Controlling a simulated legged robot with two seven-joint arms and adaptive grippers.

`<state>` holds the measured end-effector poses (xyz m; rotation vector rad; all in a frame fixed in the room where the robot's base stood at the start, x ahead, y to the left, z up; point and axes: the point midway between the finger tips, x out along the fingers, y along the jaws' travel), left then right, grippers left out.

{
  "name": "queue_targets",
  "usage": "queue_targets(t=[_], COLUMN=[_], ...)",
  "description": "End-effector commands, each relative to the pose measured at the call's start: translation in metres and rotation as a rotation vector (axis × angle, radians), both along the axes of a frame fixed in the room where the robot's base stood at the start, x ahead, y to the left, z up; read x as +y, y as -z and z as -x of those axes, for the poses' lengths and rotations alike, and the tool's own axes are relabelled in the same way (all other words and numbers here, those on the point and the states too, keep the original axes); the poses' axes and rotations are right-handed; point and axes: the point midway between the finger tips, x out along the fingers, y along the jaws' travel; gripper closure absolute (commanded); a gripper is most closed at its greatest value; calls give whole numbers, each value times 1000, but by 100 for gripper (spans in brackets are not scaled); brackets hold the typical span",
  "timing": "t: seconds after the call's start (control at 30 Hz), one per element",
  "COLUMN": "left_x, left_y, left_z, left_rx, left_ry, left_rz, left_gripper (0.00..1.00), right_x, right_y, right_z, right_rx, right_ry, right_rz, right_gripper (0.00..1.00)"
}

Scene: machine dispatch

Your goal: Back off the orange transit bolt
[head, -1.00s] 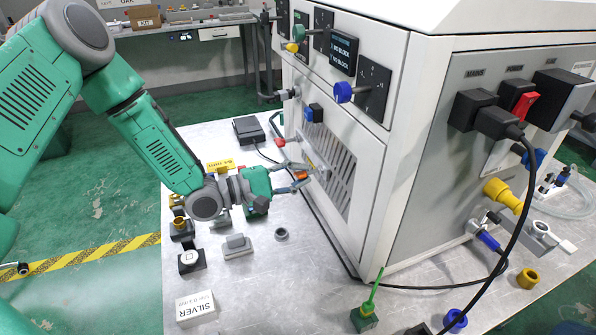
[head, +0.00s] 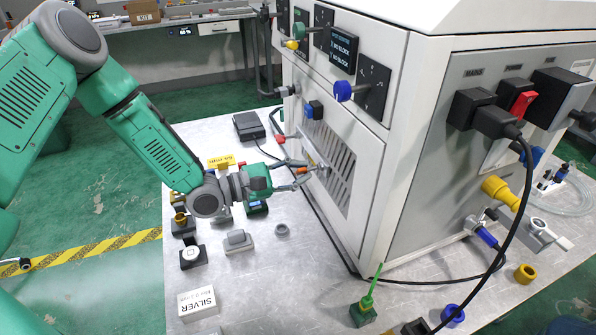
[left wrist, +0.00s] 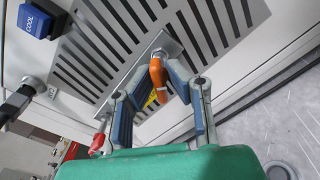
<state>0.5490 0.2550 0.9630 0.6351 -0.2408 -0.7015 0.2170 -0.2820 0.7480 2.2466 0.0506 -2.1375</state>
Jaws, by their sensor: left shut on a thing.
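The orange transit bolt (left wrist: 157,75) shows in the left wrist view, in front of a small metal plate on the slotted grille of the white machine. In the head view it is a small orange spot (head: 301,171) at the fingertips, mostly hidden. My left gripper (head: 308,170) reaches from the left to the grille. In the left wrist view its fingers (left wrist: 158,82) close around the bolt from both sides, and it is shut on it. My right gripper is not in view.
The white machine (head: 400,190) stands on the metal table (head: 260,300). Blue COOL block (left wrist: 36,22) sits beside the grille. A SILVER sign (head: 197,302), small grey fixtures (head: 238,241) and a black pedal-like box (head: 248,125) stand on the table. The front middle of the table is clear.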

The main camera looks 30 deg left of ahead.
Motion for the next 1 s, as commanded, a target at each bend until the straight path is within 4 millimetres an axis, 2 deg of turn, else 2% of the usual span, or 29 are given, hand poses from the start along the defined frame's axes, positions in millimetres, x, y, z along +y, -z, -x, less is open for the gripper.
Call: queue_targets(t=[0.3,0.57,0.6,0.67,1.0], left_x=[2,1,1,1,0], left_y=[1,2,2,2,1], left_z=[0,0,0,0,1], left_rx=[252,283,281,281,280], left_ry=[-7,-6,-6,-6,-2], left_rz=[283,314,314,314,313], left_gripper=[100,100,85,64,64], right_x=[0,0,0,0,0], right_y=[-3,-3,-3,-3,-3], right_z=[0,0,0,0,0], right_rx=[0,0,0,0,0], right_ry=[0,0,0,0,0], right_rz=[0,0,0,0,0], right_gripper=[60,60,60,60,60])
